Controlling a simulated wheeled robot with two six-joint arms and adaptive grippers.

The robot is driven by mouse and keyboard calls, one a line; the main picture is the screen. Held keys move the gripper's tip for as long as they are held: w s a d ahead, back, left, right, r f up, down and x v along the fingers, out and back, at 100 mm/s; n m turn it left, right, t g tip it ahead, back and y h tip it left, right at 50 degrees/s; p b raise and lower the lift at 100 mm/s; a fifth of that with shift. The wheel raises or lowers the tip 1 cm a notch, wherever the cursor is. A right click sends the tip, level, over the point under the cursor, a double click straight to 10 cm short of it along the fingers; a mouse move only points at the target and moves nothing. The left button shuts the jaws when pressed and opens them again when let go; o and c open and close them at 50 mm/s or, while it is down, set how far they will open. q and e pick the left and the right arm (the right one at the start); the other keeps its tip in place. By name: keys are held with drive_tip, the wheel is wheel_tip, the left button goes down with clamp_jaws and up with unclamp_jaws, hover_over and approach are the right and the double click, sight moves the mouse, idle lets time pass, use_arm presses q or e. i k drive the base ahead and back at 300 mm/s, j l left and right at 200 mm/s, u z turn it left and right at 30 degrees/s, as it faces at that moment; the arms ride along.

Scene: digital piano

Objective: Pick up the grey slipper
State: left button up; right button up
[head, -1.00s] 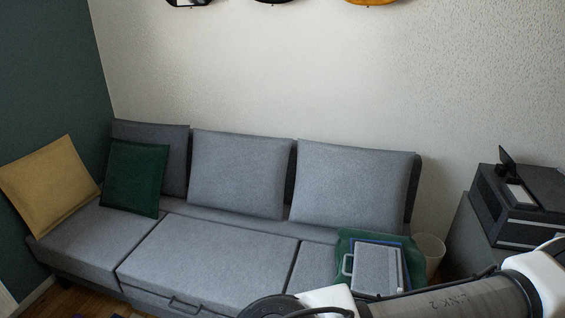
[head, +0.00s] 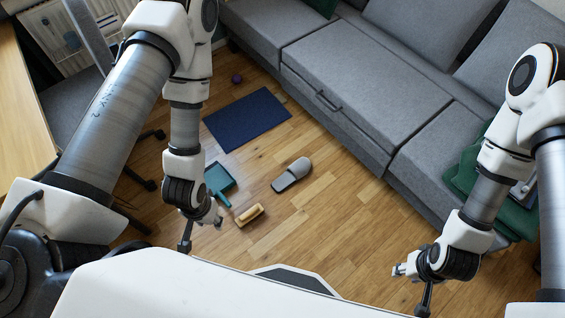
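The grey slipper (head: 292,175) lies on the wooden floor near the middle of the head view, in front of the sofa. My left gripper (head: 216,217) is to the lower left of the slipper, close to a brush, and apart from the slipper. My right gripper (head: 398,271) is to the lower right, well apart from the slipper, over the floor. Both grippers are small here, and their finger openings cannot be made out. Nothing hides the slipper.
A teal dustpan (head: 219,180) and a wooden brush (head: 249,215) lie left of the slipper. A dark blue mat (head: 247,119) and a small purple ball (head: 237,78) lie farther back. The grey sofa (head: 365,85) borders the floor. A wheeled chair (head: 82,112) stands at left.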

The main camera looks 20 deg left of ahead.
sight(292, 173)
drive_tip(key=u, duration=0.3)
drive_tip(key=i+u, duration=0.3)
drive_tip(key=u, duration=0.15)
drive_tip(key=i+l+u, duration=0.1)
drive_tip(key=i+u, duration=0.15)
drive_tip(key=u, duration=0.2)
drive_tip(key=i+l+u, duration=0.2)
drive_tip(key=u, duration=0.25)
drive_tip(key=i+l, duration=0.05)
drive_tip(key=i, duration=0.05)
